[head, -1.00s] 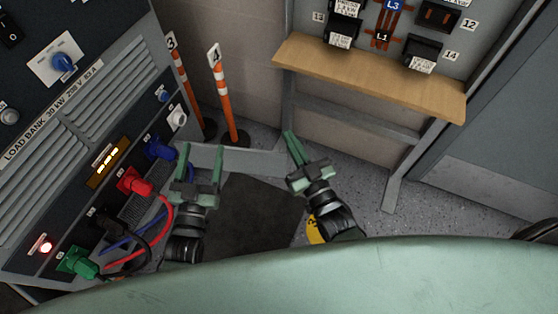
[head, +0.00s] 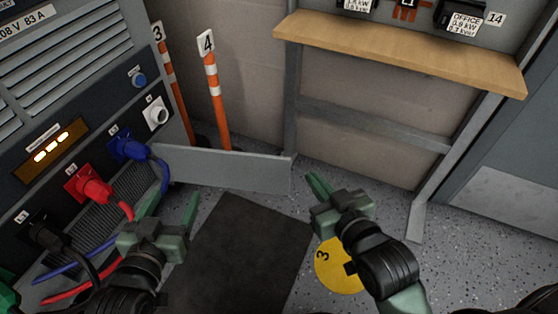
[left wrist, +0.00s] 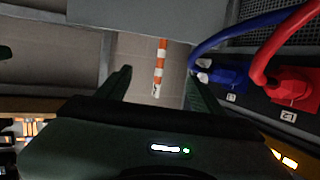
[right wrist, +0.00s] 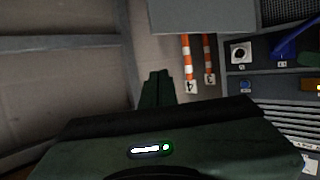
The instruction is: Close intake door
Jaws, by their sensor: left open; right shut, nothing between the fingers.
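The intake door appears to be the flat grey panel (head: 228,170) standing out, open, from the foot of the load bank (head: 62,112). It also shows at the top of the left wrist view (left wrist: 150,16) and the right wrist view (right wrist: 190,16). Beside its left end is a dark grille (head: 108,192), partly hidden by cables. My left gripper (head: 174,208) is open and empty, in front of the grille and left part of the door, apart from the door. My right gripper (head: 318,184) is shut and empty, just right of the door's free end; contact is not visible.
A blue plug (head: 130,147) and a red plug (head: 88,184) with cables sit on the load bank near my left gripper. Striped posts (head: 214,92) stand behind the door. A wooden shelf (head: 400,52) is at the back. A dark mat (head: 240,250) and speckled floor lie in front.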

